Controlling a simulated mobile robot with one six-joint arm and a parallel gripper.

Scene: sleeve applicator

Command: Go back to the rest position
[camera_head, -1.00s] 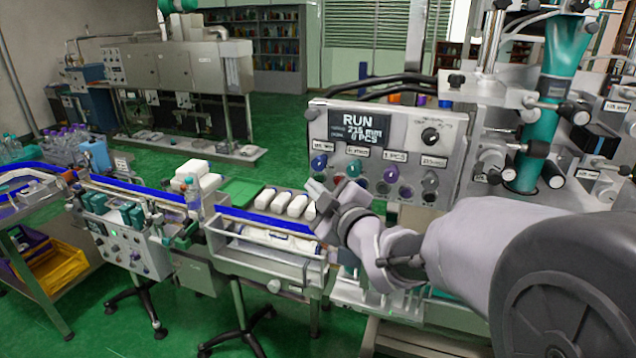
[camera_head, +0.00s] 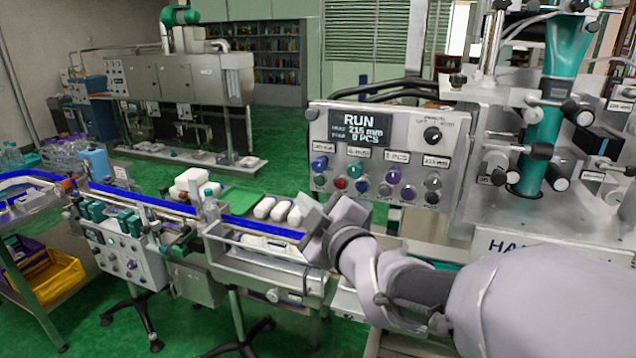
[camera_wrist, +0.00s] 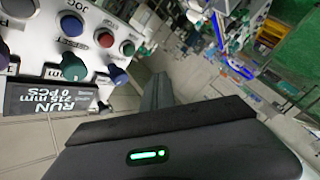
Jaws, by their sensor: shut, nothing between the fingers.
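My gripper (camera_head: 316,232) is in front of the lower left corner of the control panel (camera_head: 392,120), beside the right end of the white bottles on the conveyor. Its fingers are small and partly hidden by the wrist in the head view. In the wrist view the dark fingers (camera_wrist: 157,95) are together with nothing between them. The panel shows upside down in the wrist view, with its display (camera_wrist: 48,103) reading RUN, 215 mm and 0 PCS. A visible gap lies between the fingers and the knobs there.
The conveyor (camera_head: 262,228) with several white bottles (camera_head: 264,207) runs to the left of my gripper. The sleeve machine with a teal sleeve column (camera_head: 541,140) stands at the right. A yellow crate (camera_head: 50,285) is at the lower left. Green floor (camera_head: 130,335) is open between the stands.

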